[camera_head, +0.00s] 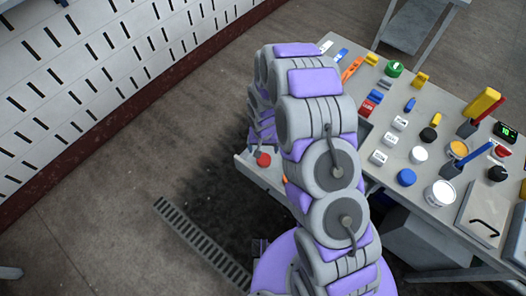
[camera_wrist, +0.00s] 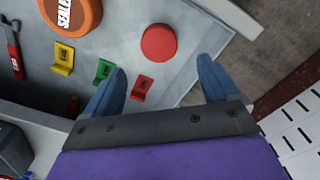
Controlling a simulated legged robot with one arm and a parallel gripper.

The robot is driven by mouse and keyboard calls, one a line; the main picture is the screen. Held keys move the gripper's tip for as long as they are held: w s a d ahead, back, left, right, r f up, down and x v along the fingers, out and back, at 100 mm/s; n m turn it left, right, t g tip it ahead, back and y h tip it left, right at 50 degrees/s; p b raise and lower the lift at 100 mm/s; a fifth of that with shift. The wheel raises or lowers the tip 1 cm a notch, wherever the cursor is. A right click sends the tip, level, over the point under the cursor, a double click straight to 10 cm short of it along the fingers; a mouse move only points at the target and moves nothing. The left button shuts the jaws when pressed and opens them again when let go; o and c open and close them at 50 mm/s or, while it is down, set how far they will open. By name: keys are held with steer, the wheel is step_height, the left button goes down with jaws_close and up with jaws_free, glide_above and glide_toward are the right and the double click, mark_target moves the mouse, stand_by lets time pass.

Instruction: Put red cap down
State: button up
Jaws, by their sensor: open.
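The red cap (camera_wrist: 158,43) is a flat round red disc lying on a grey tray-like surface (camera_wrist: 125,22). In the wrist view it is just beyond my gripper (camera_wrist: 162,72), whose blue fingers are spread wide and hold nothing. The cap lies between the lines of the two fingers, apart from both. In the head view the red cap (camera_head: 263,159) sits near the left corner of the grey surface, beside my arm. My gripper is mostly hidden there behind the arm links.
A round orange lidded item (camera_wrist: 72,14), a yellow clip (camera_wrist: 64,58), a green clip (camera_wrist: 103,72) and a red clip (camera_wrist: 142,88) lie left of the cap. The workbench (camera_head: 400,185) carries many small items. Open floor (camera_head: 130,215) lies left of the surface.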

steer(key=s+d+r, duration=0.3)
steer(key=r, duration=0.5)
steer(key=s+d+r, duration=0.3)
steer(key=r, duration=0.5)
steer(key=s+d+r, duration=0.3)
steer(key=s+r, duration=0.1)
steer(key=r, duration=0.5)
steer(key=s+d+r, duration=0.2)
steer(key=s+r, duration=0.1)
steer(key=s, duration=0.4)
steer(key=s+d+r+g, duration=0.1)
steer(key=s+d+r, duration=0.1)
steer(key=s+r, duration=0.2)
steer(key=s+d+r, duration=0.1)
steer(key=s+r, duration=0.3)
steer(key=s, duration=0.7)
steer(key=shift+d+g, duration=0.4)
